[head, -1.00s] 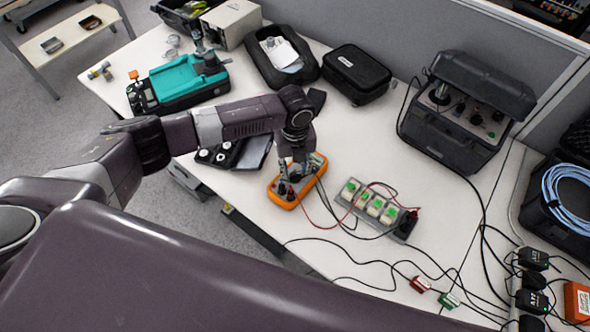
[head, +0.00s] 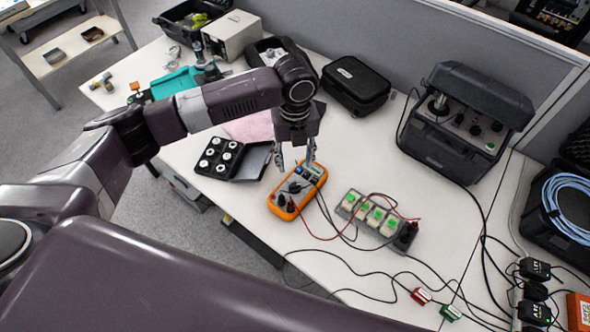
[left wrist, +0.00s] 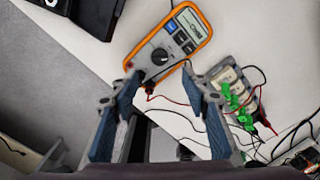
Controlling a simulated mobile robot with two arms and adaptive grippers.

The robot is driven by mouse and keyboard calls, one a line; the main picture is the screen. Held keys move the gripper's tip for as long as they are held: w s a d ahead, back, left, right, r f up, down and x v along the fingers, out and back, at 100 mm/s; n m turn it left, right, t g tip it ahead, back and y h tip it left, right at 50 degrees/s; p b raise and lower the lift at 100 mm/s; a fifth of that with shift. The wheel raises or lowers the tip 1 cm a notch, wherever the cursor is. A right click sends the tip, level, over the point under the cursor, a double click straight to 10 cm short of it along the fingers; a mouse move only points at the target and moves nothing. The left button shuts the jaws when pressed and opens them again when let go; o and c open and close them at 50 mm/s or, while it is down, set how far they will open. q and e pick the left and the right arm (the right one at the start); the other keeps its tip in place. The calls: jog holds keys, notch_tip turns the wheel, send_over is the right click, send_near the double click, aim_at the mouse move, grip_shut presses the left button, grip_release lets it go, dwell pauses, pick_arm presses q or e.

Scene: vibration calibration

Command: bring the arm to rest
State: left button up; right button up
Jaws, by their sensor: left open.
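My left gripper (head: 295,158) is open and empty above the orange multimeter (head: 284,203) in the head view. In the left wrist view, the two blue-padded fingers (left wrist: 159,82) stand wide apart, with the multimeter (left wrist: 202,24) beyond their tips. The multimeter lies face up on the white table (head: 390,165), with leads plugged in. My left arm reaches in from the left, bent at the wrist. My right gripper does not show.
A terminal block with green parts (head: 365,213) and red and black leads lies right of the multimeter. A black case of white discs (head: 218,157) lies left. A black zip case (head: 356,86) and an open instrument case (head: 455,140) stand behind. Cables cross the front.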

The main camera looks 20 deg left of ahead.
pick_arm(q)
jog(key=shift+r, duration=0.75)
